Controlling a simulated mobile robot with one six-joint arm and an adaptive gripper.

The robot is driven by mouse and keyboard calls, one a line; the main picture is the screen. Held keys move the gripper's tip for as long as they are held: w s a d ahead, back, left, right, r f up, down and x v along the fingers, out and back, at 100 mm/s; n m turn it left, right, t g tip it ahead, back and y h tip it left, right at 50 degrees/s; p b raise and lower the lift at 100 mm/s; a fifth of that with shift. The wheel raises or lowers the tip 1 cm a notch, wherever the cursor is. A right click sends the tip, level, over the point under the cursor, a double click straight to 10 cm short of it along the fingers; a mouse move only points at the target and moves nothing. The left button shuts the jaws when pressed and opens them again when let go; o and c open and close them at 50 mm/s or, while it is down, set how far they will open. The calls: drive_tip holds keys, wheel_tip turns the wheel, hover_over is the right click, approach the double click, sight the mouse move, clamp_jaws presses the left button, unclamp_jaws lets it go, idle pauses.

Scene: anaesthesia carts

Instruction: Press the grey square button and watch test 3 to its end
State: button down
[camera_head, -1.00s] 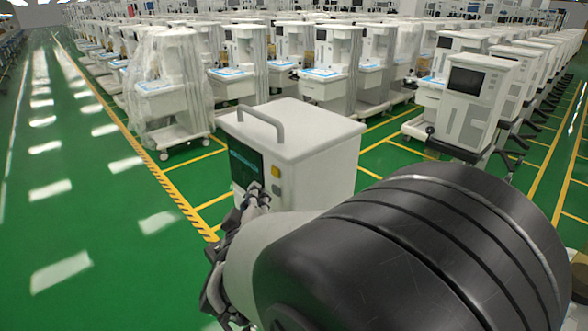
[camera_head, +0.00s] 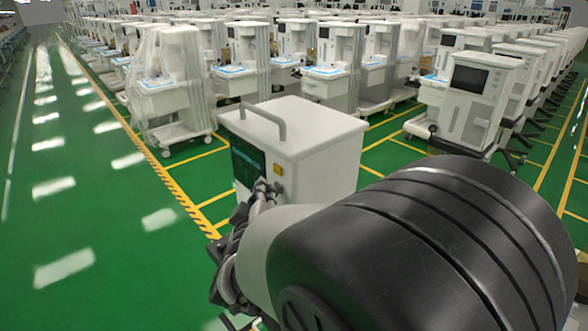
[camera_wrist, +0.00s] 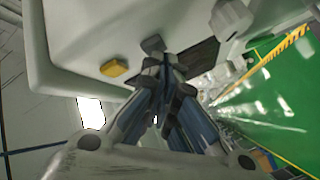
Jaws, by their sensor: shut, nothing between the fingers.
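The white box-shaped test unit (camera_head: 310,145) has a grey carrying handle on top and a dark screen (camera_head: 246,162) with faint green marks on its front. In the wrist view, the grey square button (camera_wrist: 153,44) sits near the yellow button (camera_wrist: 114,68). My gripper (camera_wrist: 164,62) is shut and empty, its fingertips right by the grey button; I cannot tell whether they touch it. In the head view, my gripper (camera_head: 265,190) hides the grey button and part of the screen. Screen text is unreadable.
A light grey knob (camera_wrist: 231,18) protrudes from the same front panel. Several rows of anaesthesia carts stand behind, one wrapped in clear plastic (camera_head: 170,90). The green floor (camera_head: 100,220) to the left is free, edged by a yellow-black line.

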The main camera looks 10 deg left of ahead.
drive_tip(key=shift+w+d, duration=0.2)
idle(0.3)
idle(0.3)
drive_tip(key=shift+s+a, duration=0.55)
drive_tip(key=shift+s, duration=0.15)
drive_tip(key=shift+p, duration=0.3)
drive_tip(key=s+a+p, duration=0.1)
drive_tip(key=s+a, duration=0.2)
drive_tip(key=shift+s+a, duration=0.15)
drive_tip(key=shift+s, duration=0.25)
drive_tip(key=shift+w, duration=0.1)
